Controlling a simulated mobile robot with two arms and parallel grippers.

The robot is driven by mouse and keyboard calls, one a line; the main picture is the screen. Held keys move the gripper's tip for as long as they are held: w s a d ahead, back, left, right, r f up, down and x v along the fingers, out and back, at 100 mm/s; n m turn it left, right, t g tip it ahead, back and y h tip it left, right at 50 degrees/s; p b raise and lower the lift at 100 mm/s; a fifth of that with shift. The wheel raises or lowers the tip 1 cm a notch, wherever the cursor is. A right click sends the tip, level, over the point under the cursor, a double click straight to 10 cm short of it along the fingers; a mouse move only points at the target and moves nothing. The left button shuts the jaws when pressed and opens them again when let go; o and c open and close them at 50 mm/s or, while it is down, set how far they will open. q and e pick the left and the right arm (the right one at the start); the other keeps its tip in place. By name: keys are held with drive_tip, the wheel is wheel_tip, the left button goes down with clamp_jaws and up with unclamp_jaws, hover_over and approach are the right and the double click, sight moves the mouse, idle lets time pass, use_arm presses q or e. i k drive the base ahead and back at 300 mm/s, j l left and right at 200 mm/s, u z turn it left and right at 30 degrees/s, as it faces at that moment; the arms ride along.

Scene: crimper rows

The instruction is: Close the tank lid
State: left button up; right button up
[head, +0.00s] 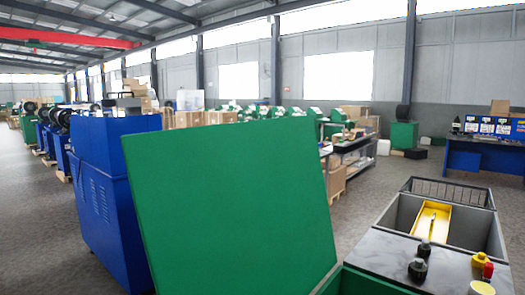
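A large flat green panel, which looks like the tank lid (235,205), stands raised and slightly tilted in the middle of the head view. Its lower edge runs out of the bottom of the picture. A green edge, apparently part of the tank (368,284), shows at the bottom right of the lid. The hinge and the tank's opening are not visible. Neither of my grippers is in view.
A grey bin (470,226) with a yellow tray (431,222) stands at the right. A dark top with black, red and yellow knobs (418,269) adjoins it. A blue machine (105,205) stands behind the lid at the left. Open floor (370,195) lies beyond.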

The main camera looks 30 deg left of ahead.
sight(238, 208)
drive_tip(key=j+z, duration=0.35)
drive_tip(key=j, duration=0.2)
drive_tip(key=j+z, duration=0.4)
drive_tip(key=j, duration=0.85)
drive_tip(key=k+j+z, duration=0.1)
drive_tip(key=j, duration=1.15)
drive_tip(key=k+j+z, duration=0.1)
drive_tip(key=j, duration=0.5)
